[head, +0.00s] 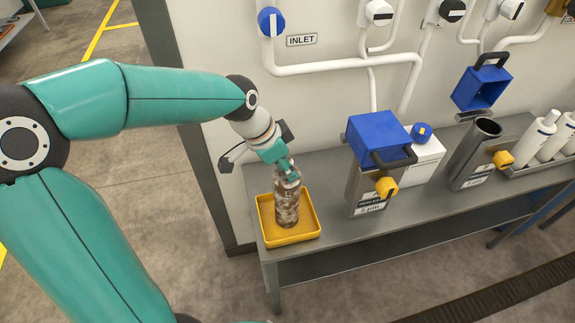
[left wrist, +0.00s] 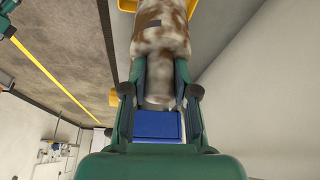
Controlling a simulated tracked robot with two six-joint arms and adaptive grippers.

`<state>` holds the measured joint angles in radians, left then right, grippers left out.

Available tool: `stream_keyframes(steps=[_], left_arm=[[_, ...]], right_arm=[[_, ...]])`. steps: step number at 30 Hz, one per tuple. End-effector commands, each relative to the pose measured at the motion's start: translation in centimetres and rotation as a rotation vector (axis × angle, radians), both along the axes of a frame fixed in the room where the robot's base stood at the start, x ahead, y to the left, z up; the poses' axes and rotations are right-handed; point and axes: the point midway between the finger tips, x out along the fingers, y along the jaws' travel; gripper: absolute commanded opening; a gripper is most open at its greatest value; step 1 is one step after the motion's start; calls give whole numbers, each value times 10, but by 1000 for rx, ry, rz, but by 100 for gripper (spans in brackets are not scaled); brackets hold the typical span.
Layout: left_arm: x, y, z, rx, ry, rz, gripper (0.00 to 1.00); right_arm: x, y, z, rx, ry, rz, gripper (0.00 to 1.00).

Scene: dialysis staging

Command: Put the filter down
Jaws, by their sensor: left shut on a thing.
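The filter (head: 287,205) is a cylinder mottled brown and off-white. It is upright over the yellow tray (head: 267,236) at the left end of the grey bench. Its lower end appears inside the tray, but I cannot tell whether it touches the tray floor. My left gripper (head: 285,172) is shut on the filter's narrow top. In the left wrist view the filter (left wrist: 160,40) extends away from between the fingers of my left gripper (left wrist: 160,92). My right gripper is in neither view.
On the grey bench (head: 335,232), a metal housing (head: 362,186) with a blue lid (head: 379,137) stands right of the tray. Further right are an open metal housing (head: 474,152) and white filters (head: 535,137) in a rack. White pipes (head: 340,67) run along the wall behind.

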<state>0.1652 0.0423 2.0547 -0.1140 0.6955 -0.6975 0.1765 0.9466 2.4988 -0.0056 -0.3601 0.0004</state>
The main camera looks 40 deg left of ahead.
Motion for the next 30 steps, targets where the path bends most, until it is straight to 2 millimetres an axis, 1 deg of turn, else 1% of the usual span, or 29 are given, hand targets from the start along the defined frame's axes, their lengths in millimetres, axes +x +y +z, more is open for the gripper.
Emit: stream_keyframes(steps=[1, 3, 5, 13, 17, 20, 23, 30], left_arm=[[0, 0, -1, 0, 0, 0, 33], [0, 0, 0, 0, 0, 0, 45], [0, 0, 0, 0, 0, 0, 53], [0, 0, 0, 0, 0, 0, 53], [-1, 1, 4, 0, -1, 0, 53], [-4, 3, 15, 0, -4, 2, 53], [-9, 6, 30, 0, -5, 2, 53], [-25, 16, 76, 1, -5, 2, 53]], right_arm=[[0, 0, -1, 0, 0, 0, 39], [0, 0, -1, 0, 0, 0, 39], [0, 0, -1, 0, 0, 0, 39], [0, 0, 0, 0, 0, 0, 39], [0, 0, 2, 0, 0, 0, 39], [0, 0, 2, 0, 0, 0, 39], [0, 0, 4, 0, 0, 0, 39], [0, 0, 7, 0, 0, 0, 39]])
